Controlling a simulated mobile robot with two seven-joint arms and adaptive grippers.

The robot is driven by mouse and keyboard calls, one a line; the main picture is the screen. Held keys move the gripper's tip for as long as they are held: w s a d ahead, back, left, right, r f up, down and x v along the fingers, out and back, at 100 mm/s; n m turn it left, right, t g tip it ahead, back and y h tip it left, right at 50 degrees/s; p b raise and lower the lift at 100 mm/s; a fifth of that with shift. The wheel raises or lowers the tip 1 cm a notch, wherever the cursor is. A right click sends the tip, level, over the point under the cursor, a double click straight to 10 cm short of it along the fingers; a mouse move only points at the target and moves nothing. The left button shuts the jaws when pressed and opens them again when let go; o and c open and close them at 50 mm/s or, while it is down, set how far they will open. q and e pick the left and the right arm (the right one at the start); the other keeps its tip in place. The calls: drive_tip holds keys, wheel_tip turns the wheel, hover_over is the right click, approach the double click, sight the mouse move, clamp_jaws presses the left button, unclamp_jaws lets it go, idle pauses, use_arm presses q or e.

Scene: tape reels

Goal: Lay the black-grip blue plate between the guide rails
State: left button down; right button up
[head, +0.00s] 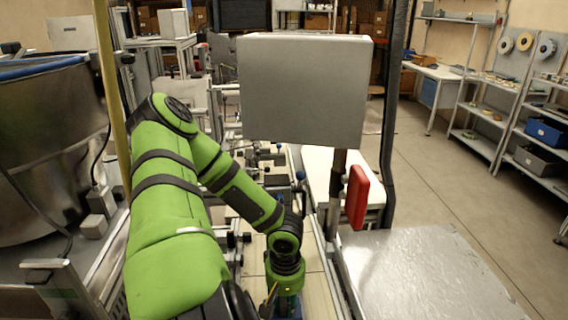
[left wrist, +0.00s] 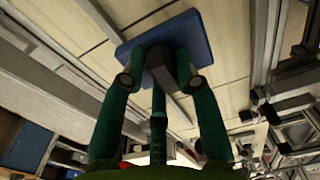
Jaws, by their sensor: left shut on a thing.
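The blue plate (left wrist: 195,38) shows in the left wrist view, flat side toward me, with its black grip (left wrist: 165,62) in the middle. My left gripper (left wrist: 162,79) is shut on the black grip, one green finger on each side. The plate is over a pale slatted surface (left wrist: 228,100); I cannot tell whether it touches. Metal rails run along this surface, one on the right (left wrist: 264,40) and one on the left (left wrist: 97,18). In the head view my left gripper (head: 285,291) points down at the bottom centre, and the plate is mostly hidden there. My right gripper is not in view.
A grey panel box (head: 305,90) on a post stands ahead of my left arm, with a red part (head: 357,197) below it. A shiny metal table (head: 420,275) lies at the right. A large steel drum (head: 50,130) stands at the left. The floor at the right is clear.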

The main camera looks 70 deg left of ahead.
sight(284, 312)
use_arm(q)
wheel_tip(284, 312, down, 4)
drive_tip(key=shift+s+r+p, duration=0.1)
drive_tip(key=shift+r+p, duration=0.15)
drive_tip(key=shift+p, duration=0.25)
drive_tip(key=shift+a+f, duration=0.1)
drive_tip(key=shift+f, duration=0.25)
drive_tip(key=shift+f, duration=0.2)
drive_tip(key=c, duration=0.9)
unclamp_jaws()
wheel_tip(284, 312, up, 12)
drive_tip(key=shift+r+b, duration=0.25)
drive_tip(key=shift+b, duration=0.4)
